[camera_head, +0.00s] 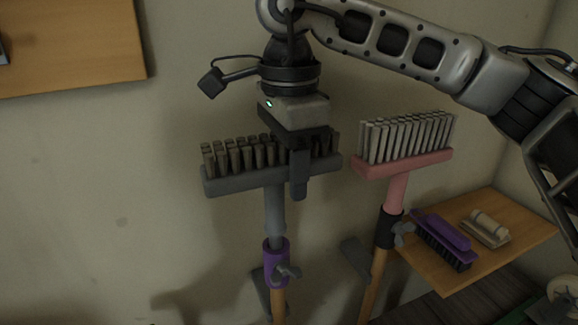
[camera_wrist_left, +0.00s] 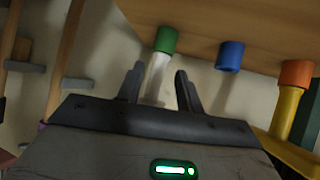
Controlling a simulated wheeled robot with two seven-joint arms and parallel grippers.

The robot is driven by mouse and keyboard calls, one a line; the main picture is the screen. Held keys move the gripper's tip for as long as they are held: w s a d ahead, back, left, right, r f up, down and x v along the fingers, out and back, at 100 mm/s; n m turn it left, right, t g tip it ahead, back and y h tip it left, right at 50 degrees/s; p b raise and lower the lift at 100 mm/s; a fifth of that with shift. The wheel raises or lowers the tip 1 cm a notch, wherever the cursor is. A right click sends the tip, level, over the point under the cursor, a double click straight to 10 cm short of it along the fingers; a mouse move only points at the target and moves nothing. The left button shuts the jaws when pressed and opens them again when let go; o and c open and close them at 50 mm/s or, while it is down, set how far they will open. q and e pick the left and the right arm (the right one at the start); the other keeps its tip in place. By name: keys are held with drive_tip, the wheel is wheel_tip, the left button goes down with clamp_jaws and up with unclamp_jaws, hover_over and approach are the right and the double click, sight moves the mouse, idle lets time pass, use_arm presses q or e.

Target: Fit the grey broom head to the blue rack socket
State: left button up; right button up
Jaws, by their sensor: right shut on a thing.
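The grey broom head (camera_head: 245,180) is bristles up in the head view, its neck running down into a purple collar (camera_head: 276,262) on a wooden pole. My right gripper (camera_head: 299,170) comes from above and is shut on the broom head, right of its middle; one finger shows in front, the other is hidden. The blue rack socket (camera_wrist_left: 230,56) hangs under a wooden board in the left wrist view, with nothing visible in it. My left gripper (camera_wrist_left: 159,76) is open in that view, pointing toward a white neck (camera_wrist_left: 156,72) below a green socket (camera_wrist_left: 165,40); contact is unclear.
A pink broom head (camera_head: 402,165) stands on another pole close right. A low shelf (camera_head: 520,235) holds a purple brush (camera_head: 445,238) and a cream brush (camera_head: 485,229). A wooden board (camera_head: 70,45) is at upper left. An orange socket (camera_wrist_left: 296,73) holds a yellow piece (camera_wrist_left: 287,110).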

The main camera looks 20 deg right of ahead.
drive_tip(key=shift+r+p, duration=1.7)
drive_tip(key=shift+r, duration=0.6)
